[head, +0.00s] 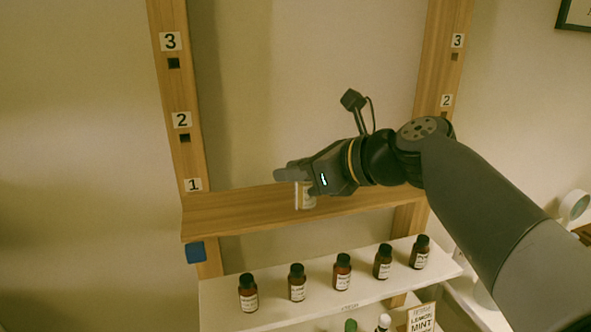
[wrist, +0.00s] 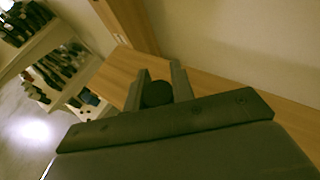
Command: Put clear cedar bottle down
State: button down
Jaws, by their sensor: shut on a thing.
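My gripper (head: 290,175) is shut on a bottle (head: 306,196) at the wooden shelf board marked 1. In the head view only part of its pale, labelled body shows below the fingers; the label cannot be read. In the wrist view the dark round cap of the bottle (wrist: 156,94) sits between the two fingers of my gripper (wrist: 158,80). The wooden shelf board (head: 232,212) lies under and behind the bottle. I cannot tell whether the bottle's base touches the board.
A white shelf (head: 225,290) below holds a row of several brown bottles with dark caps, such as this one (head: 248,293). Wooden posts (head: 183,100) with numbers stand at both sides. The left part of the wooden board is bare. A lemon mint card (head: 421,318) stands lower right.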

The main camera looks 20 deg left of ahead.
jog(key=c, duration=1.2)
grip_release()
jog(key=b+v, duration=0.1)
jog(key=v, duration=1.1)
jog(key=shift+o, duration=0.2)
